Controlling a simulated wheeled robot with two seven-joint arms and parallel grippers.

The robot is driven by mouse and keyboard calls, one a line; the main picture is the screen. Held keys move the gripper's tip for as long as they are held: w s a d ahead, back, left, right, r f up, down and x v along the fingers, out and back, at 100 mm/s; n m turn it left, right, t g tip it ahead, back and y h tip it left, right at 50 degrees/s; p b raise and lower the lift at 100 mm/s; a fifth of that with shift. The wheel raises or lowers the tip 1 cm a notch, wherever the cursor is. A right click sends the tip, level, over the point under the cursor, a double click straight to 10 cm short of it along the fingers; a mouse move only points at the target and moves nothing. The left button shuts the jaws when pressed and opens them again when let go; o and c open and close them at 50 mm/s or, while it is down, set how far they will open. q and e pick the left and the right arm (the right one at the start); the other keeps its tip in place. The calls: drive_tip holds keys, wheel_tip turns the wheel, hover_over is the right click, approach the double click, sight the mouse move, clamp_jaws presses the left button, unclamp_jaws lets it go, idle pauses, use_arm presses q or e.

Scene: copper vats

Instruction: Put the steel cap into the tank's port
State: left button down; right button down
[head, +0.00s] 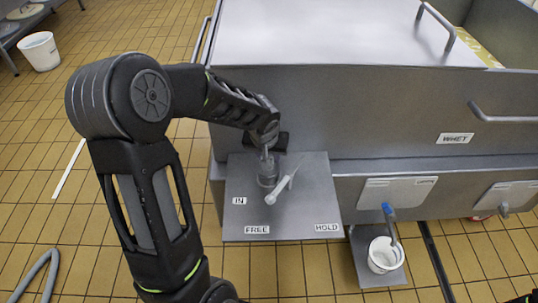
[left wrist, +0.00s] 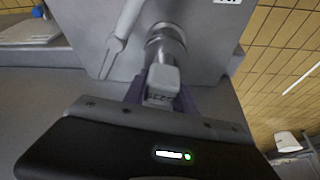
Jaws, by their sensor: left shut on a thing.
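My left gripper (head: 266,150) reaches down to the grey steel panel (head: 305,215) on the front of the tank. In the left wrist view its fingers (left wrist: 161,88) are shut on the pale grey grip of the steel cap (left wrist: 163,76). A round steel collar (left wrist: 166,38) shows just beyond the grip, in line with it, at the panel. In the head view this round steel part (head: 267,176) stands on the panel under my gripper. I cannot tell where the cap ends and the port begins, or whether the cap is seated. My right gripper is not in view.
A white bucket (head: 384,255) with a blue-ended tap (head: 389,220) is at the right. Tiled floor is open at the left.

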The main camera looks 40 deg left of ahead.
use_arm(q)
drive_tip(key=shift+f+b, duration=0.15)
drive_tip(key=shift+b, duration=0.15)
idle(0.4)
drive_tip(key=c, duration=0.9)
unclamp_jaws()
drive_tip(key=p+v, duration=0.1)
drive_tip(key=v, duration=0.6)
drive_tip(key=shift+s+d+r, duration=0.1)
drive_tip(key=shift+s+r, duration=0.05)
drive_tip(key=shift+r, duration=0.2)
